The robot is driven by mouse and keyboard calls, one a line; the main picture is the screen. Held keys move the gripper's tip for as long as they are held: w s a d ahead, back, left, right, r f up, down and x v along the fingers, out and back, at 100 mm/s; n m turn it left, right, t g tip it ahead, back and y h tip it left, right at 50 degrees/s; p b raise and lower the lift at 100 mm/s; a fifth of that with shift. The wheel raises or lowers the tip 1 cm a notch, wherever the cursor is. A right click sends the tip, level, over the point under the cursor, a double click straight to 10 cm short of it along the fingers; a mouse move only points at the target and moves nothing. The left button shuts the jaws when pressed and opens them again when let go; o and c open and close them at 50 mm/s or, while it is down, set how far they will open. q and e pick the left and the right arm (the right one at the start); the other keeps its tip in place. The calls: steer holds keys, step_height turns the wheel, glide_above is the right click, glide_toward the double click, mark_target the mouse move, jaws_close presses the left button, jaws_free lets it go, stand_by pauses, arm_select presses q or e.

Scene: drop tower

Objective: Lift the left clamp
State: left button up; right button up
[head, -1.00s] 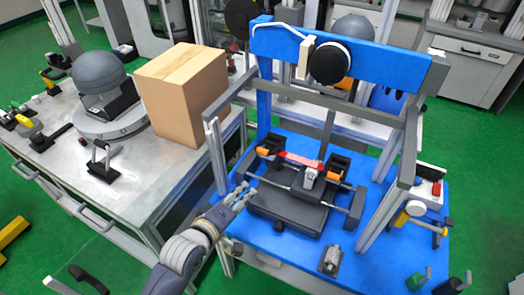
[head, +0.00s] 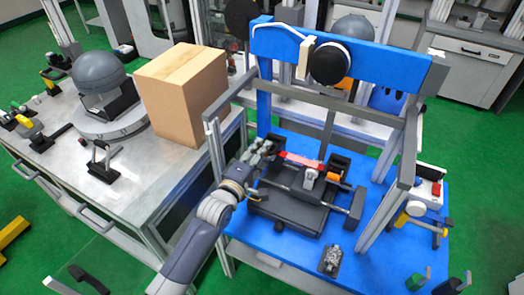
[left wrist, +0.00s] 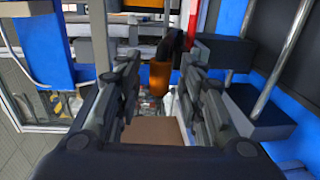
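The left clamp's orange handle (left wrist: 159,78) shows in the left wrist view, upright between my left gripper's two fingers, with a dark curved part above it. Gaps show on both sides of it, so the fingers look apart from it. In the head view my left gripper (head: 264,150) is at the left clamp and mostly hides it. The gripper is open. The right clamp's orange handle (head: 333,177) shows right of a red strip (head: 302,160) across the dark fixture (head: 287,210). My right gripper is not in view.
The blue tower frame (head: 390,62) stands around the fixture, with grey uprights close by. A cardboard box (head: 185,90) stands on the bench left of my arm. A small metal part (head: 330,260) lies on the blue base (head: 380,265), whose front is otherwise fairly clear.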

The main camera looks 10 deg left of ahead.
arm_select(q)
steer(key=shift+w+d+f, duration=0.1)
steer(key=shift+w+d, duration=0.1)
steer(key=shift+w, duration=0.4)
jaws_close()
